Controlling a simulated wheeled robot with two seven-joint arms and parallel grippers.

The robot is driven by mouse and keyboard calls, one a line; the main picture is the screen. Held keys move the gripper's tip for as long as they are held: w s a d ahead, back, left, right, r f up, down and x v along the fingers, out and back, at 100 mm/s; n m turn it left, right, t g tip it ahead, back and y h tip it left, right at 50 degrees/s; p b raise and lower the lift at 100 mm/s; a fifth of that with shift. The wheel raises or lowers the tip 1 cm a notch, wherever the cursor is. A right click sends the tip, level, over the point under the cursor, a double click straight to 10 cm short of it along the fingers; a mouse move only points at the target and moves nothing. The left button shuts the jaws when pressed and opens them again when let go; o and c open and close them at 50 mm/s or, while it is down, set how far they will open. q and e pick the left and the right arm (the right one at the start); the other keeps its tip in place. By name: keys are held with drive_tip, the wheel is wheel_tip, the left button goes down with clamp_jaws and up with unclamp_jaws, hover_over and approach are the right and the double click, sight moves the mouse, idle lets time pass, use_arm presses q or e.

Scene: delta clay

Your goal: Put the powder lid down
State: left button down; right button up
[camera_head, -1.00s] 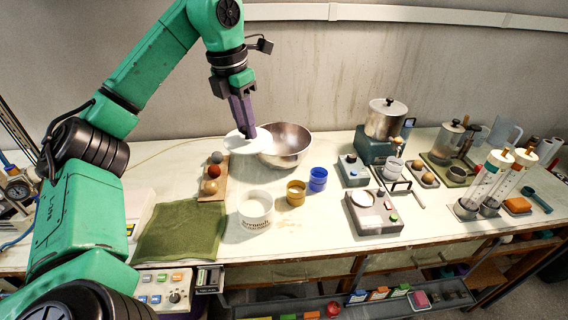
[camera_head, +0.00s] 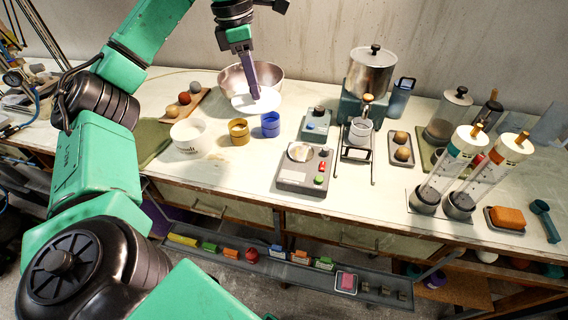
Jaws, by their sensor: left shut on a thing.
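The powder lid is a white disc (camera_head: 257,101) held in my left gripper (camera_head: 253,88). The gripper's purple fingers are shut on it and point down. The lid is in front of the steel bowl (camera_head: 234,76) and overlaps its lower rim in the picture. I cannot tell whether the lid touches the bench. A white open tub (camera_head: 188,138) stands to the lower left of the lid, with its open top showing. My right gripper is not in view.
A yellow cup (camera_head: 239,132) and a blue cup (camera_head: 270,125) stand just in front of the lid. A scale (camera_head: 304,168) stands to the right. A wooden tray with several balls (camera_head: 184,98) lies left of the bowl. A green cloth (camera_head: 150,142) lies at left.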

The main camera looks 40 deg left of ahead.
use_arm(q)
drive_tip(key=f+b, duration=0.1)
drive_tip(key=f, duration=0.5)
drive_tip(key=a+f+b, duration=0.1)
drive_tip(key=f, duration=0.6)
drive_tip(key=f+b, duration=0.2)
drive_tip(key=f, duration=0.4)
drive_tip(key=shift+s+a+f, duration=0.15)
drive_tip(key=shift+s+f, duration=0.2)
drive_tip(key=shift+f, duration=0.35)
drive_tip(key=shift+w, duration=0.1)
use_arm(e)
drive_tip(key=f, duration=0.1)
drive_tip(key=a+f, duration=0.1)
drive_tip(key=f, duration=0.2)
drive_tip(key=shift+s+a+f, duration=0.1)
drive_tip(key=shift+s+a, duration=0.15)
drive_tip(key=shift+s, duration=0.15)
use_arm(q)
drive_tip(key=shift+f, duration=0.1)
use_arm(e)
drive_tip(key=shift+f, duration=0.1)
use_arm(q)
drive_tip(key=c, duration=0.6)
unclamp_jaws()
drive_tip(key=shift+c, duration=0.2)
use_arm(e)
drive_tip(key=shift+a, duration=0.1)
